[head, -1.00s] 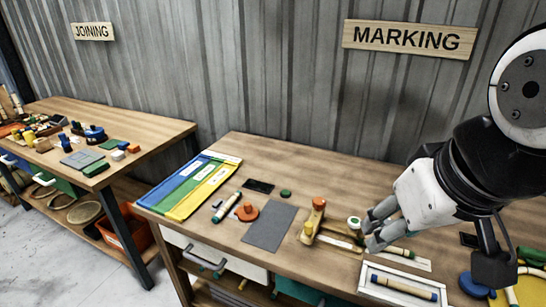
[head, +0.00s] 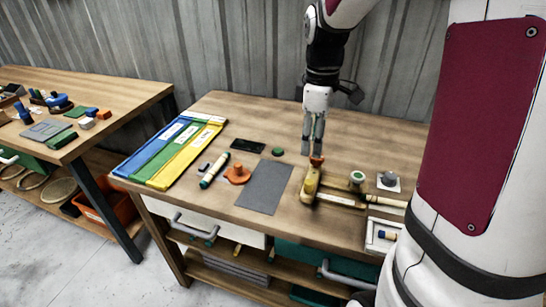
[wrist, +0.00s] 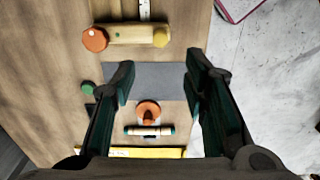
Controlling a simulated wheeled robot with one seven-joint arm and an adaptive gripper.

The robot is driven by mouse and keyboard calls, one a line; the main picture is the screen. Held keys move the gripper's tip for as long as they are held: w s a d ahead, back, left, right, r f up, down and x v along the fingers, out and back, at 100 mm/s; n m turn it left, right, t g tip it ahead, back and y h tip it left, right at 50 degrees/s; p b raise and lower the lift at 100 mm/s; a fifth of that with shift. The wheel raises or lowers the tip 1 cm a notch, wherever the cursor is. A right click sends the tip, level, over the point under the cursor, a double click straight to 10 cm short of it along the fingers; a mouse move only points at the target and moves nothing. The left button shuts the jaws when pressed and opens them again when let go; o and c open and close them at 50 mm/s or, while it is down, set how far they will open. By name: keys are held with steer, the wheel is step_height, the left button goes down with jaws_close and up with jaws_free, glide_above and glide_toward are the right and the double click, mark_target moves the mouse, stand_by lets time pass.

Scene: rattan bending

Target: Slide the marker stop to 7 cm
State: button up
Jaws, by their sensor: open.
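A wooden block (head: 311,186) with an orange knob at its far end and a rounded yellow near end lies on the marking table; I take it for the marker stop. A pale ruler strip (head: 335,200) runs right from it. In the wrist view the block (wrist: 130,34) lies crosswise beyond my fingertips, with the white ruler (wrist: 145,9) behind it. The scale is too small to read. My gripper (head: 312,153) points down near the block's orange end, its fingers hiding some of the table behind. In the wrist view my gripper (wrist: 158,82) is open and empty.
A grey mat (head: 265,187), an orange knobbed piece (head: 237,174) and a marker pen (head: 213,171) lie left of the block. A green-topped round piece (head: 357,178) and a white tray (head: 377,226) are at right. Coloured strips (head: 172,150) fill the left end.

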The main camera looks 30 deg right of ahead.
mark_target(309, 182)
step_height(309, 182, down, 14)
steer(key=shift+r+b, duration=0.2)
steer(key=shift+b, duration=0.2)
steer(key=shift+c, duration=0.3)
jaws_close()
